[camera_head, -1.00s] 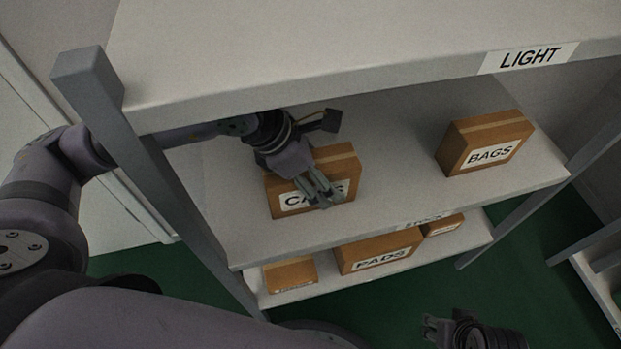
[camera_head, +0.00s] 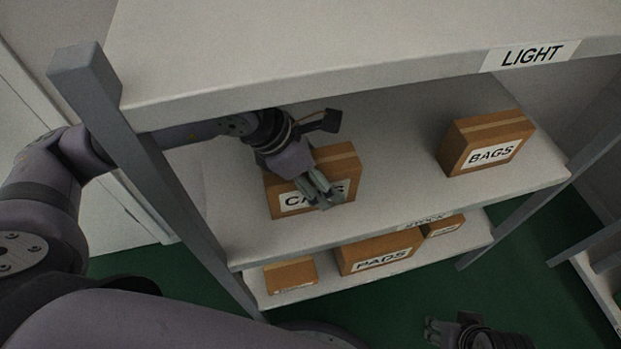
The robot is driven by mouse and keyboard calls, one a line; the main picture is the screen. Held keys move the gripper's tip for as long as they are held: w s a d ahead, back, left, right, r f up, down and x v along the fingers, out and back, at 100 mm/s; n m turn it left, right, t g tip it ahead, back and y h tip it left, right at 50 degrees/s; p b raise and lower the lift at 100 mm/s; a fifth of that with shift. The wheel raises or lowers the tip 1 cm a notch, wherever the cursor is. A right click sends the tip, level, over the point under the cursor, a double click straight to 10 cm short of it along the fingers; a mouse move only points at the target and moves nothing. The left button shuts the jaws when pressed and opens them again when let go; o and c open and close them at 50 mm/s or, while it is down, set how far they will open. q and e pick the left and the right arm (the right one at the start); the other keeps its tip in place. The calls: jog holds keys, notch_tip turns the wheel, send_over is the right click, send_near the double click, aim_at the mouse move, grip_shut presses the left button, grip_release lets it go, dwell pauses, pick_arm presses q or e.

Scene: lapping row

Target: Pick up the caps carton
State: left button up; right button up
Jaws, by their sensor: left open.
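The caps carton (camera_head: 346,163) is a brown box with a white label, partly covered, standing on the middle shelf (camera_head: 400,190) under the top board. My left gripper (camera_head: 325,199) reaches in from the left, past the grey post, and is in front of the carton's label, hiding part of the lettering. It is open; I cannot tell whether its fingers touch the carton. My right gripper (camera_head: 432,330) is at the bottom of the view over the green floor, away from the shelves; its finger opening is too small to tell.
A bags carton (camera_head: 486,142) stands to the right on the same shelf, with free room between. A pads carton (camera_head: 380,250) and two smaller boxes sit on the lower shelf. The top board (camera_head: 330,50), labelled LIGHT, overhangs; a grey post (camera_head: 160,170) stands at left.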

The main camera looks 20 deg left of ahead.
pick_arm(q)
jog(key=shift+c, duration=0.2)
jog(key=c, duration=1.5)
